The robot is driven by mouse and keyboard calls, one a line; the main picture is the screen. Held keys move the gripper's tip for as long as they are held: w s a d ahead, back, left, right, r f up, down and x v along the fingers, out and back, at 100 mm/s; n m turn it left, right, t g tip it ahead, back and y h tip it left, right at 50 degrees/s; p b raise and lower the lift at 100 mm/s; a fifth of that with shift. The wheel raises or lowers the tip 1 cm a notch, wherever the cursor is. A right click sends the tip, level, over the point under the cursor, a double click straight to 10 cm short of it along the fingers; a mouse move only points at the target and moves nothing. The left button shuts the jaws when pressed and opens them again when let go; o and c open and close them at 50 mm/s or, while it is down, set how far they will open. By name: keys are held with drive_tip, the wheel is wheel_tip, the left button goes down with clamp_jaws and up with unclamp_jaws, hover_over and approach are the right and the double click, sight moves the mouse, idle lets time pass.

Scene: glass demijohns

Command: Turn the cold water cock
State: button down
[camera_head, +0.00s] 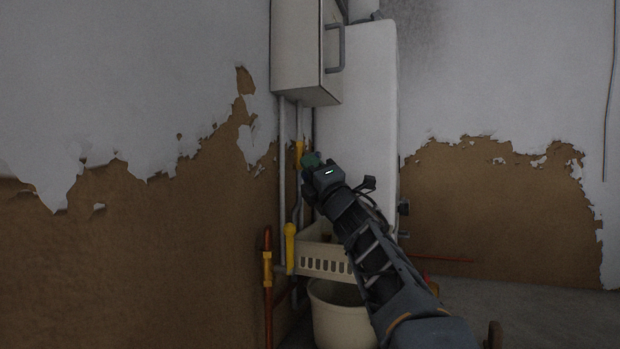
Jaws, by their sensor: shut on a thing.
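My gripper (311,172) is at the end of my arm, by the thin upright pipes left of the white tall unit. It is shut on a small dark green part (312,159), seemingly a cock handle, at pipe height. The fingers are mostly hidden behind the wrist, so their exact grip does not show. A yellow sleeve or fitting (299,152) is on a pipe just left of and above the green part. Which fitting is the cold water cock cannot be read from any label.
A beige wall cabinet (297,45) with a grey handle hangs above. Below are a cream slotted basket (315,262), a cream bucket (335,318), a lower yellow fitting (290,248) and an orange-brown pipe (267,305). The white unit (357,100) stands close right. Floor at right is mostly clear.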

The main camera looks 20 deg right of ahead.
idle(0.3)
drive_tip(key=c, duration=1.1)
unclamp_jaws()
drive_tip(key=shift+s, duration=0.1)
drive_tip(key=b+v, duration=0.3)
drive_tip(key=v, duration=1)
drive_tip(key=shift+s+f, duration=0.2)
drive_tip(key=shift+s, duration=0.05)
drive_tip(key=shift+d, duration=0.1)
